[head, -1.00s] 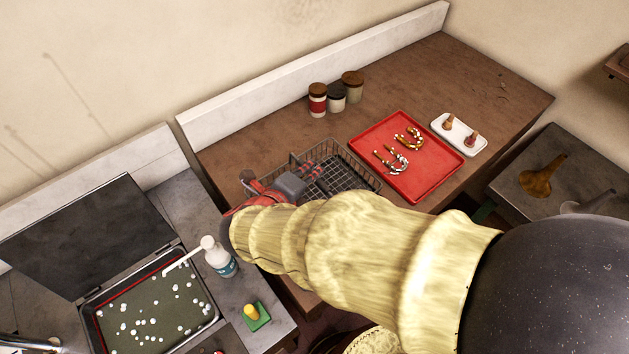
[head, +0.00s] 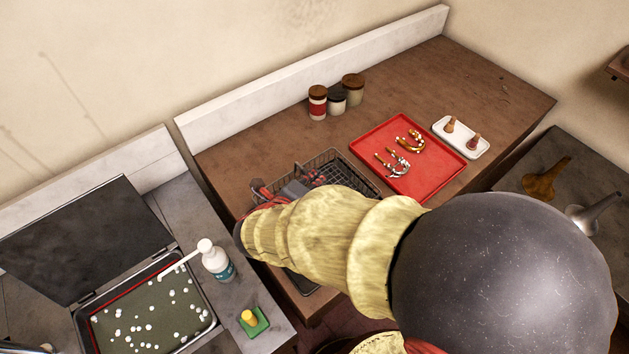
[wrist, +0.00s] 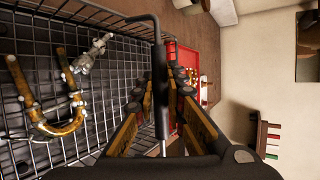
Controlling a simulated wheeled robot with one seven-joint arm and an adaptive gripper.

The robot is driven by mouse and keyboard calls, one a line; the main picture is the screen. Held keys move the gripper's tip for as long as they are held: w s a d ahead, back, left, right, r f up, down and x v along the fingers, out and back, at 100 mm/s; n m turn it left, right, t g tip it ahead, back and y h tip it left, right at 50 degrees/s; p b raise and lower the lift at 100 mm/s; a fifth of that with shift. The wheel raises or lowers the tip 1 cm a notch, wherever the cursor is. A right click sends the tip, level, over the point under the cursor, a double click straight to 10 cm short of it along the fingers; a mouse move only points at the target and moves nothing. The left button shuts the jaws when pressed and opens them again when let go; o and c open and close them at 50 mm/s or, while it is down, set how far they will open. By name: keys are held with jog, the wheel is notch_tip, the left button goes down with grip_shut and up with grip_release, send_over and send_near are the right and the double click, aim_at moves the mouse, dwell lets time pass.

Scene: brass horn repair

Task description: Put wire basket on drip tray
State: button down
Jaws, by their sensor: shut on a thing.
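The wire basket (head: 343,166) is a dark mesh basket on the wooden bench side, left of the red tray. My gripper (wrist: 168,95) is shut on its upright dark handle (wrist: 157,60), seen close in the wrist view. In the basket lie a brass U-shaped tube (wrist: 75,100) and a silvery piece (wrist: 92,52). Whether the basket touches the bench cannot be told. A grey-rimmed tray edge (head: 301,284), perhaps the drip tray, shows beyond my sleeved arm at the bench front; the arm hides most of it and part of the basket.
The red tray (head: 419,178) holds brass and silvery tubes. A white dish (head: 461,137) and several jars (head: 337,103) stand behind. The bench's far right is clear.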

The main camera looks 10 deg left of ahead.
jog(key=c, duration=1.8)
grip_release()
jog(key=shift+c, duration=0.2)
jog(key=p+v, duration=0.2)
jog(key=v, duration=1)
jog(key=d+r+m+g+h, duration=0.1)
jog(key=d+r+m+g, duration=0.15)
jog(key=d+m, duration=0.95)
jog(key=d+r+m+g, duration=0.2)
jog(key=d+m+g, duration=0.2)
jog(key=d+m, duration=0.75)
jog(key=s+d+r+m+y, duration=0.2)
jog(key=s+d+r+m, duration=0.1)
jog(key=m, duration=0.9)
jog(key=s+d+r+m+y, duration=0.1)
jog(key=s+d+r+m, duration=0.2)
jog(key=m, duration=1)
jog(key=shift+s+d+r+t+y, duration=0.25)
jog(key=shift+d+r+t+y, duration=0.15)
jog(key=shift+d, duration=0.7)
